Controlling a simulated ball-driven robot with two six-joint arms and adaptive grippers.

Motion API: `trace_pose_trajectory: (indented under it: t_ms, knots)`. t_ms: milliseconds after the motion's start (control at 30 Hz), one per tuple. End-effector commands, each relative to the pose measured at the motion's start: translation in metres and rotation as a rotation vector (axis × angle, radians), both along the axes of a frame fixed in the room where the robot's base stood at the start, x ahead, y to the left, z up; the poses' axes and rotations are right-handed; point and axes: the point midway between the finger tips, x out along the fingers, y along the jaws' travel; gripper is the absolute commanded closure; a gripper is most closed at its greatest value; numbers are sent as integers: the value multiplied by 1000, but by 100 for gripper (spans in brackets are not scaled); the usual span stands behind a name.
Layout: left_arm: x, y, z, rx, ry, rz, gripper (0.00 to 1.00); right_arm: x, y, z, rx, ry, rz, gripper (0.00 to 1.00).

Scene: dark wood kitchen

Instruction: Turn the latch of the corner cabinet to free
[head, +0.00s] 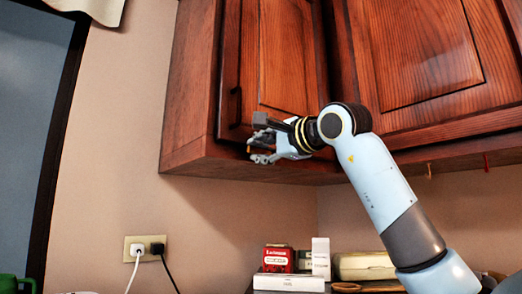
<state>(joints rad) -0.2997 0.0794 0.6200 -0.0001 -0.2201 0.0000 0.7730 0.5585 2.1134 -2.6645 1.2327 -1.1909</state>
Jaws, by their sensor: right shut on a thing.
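The wooden corner cabinet (286,60) hangs on the wall at the upper middle of the head view. Its door is shut, with a dark handle (237,104) near the left edge. My right gripper (262,146) is at the lower part of this door, below and to the right of the handle. Its fingers are shut on the latch, which is mostly hidden by them, so I cannot tell which way the latch is turned. My left gripper is not in view.
Another wall cabinet (415,50) adjoins on the right, behind my right arm. Below are a red box (278,259), a white carton (320,257) and a beige case (365,266). A wall outlet (144,248) with two plugs is at lower left. The wall beneath the cabinet is clear.

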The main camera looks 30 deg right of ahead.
Motion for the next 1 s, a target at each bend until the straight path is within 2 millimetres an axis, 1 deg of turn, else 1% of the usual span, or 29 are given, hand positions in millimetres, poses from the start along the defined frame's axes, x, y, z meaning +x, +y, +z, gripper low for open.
trace_pose_trajectory:
  t_ms: [67,100,233,267,567,667,900,1000]
  knots:
    - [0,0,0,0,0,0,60,0,1,-2,3,6,2,100]
    - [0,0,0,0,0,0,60,0,1,-2,3,6,2,80]
    - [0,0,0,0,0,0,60,0,0,-2,3,5,2,63]
    - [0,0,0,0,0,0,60,0,0,-2,3,4,1,61]
    - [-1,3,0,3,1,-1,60,-2,-1,-1,0,2,0,61]
    - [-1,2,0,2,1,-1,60,-12,-2,0,-3,1,-2,61]
    - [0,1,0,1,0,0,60,-51,-5,-1,-6,4,-2,61]
    - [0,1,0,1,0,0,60,-61,-6,-1,-4,2,-3,61]
